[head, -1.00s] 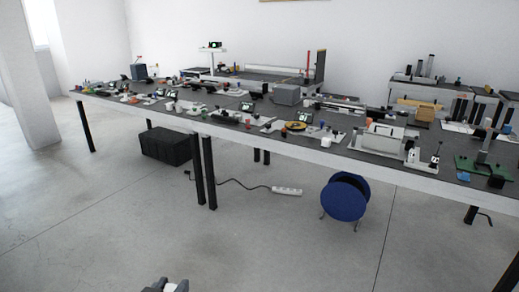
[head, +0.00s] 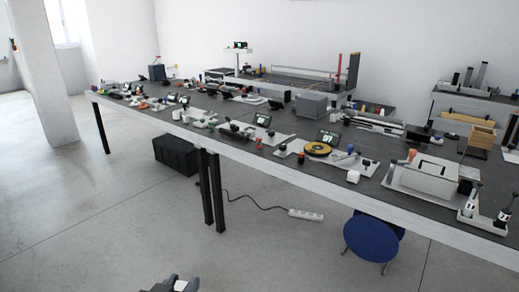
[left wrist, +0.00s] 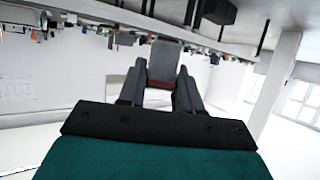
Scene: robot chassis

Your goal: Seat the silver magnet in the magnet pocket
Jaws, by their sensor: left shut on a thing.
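My left gripper (head: 174,286) shows at the bottom edge of the head view, out over the floor and well away from the table. In the left wrist view the two dark fingers of my left gripper (left wrist: 160,98) are shut on a grey block, which looks like the silver magnet (left wrist: 163,58). A dark red band shows at its near end. A small pale part of it also shows in the head view. I cannot make out the magnet pocket among the small items on the table. My right gripper is not in view.
A long dark-topped table (head: 230,152) crosses the view, crowded with small parts and fixtures. A black box (head: 175,155) and a white power strip (head: 306,214) lie on the floor. The floor before the table is clear.

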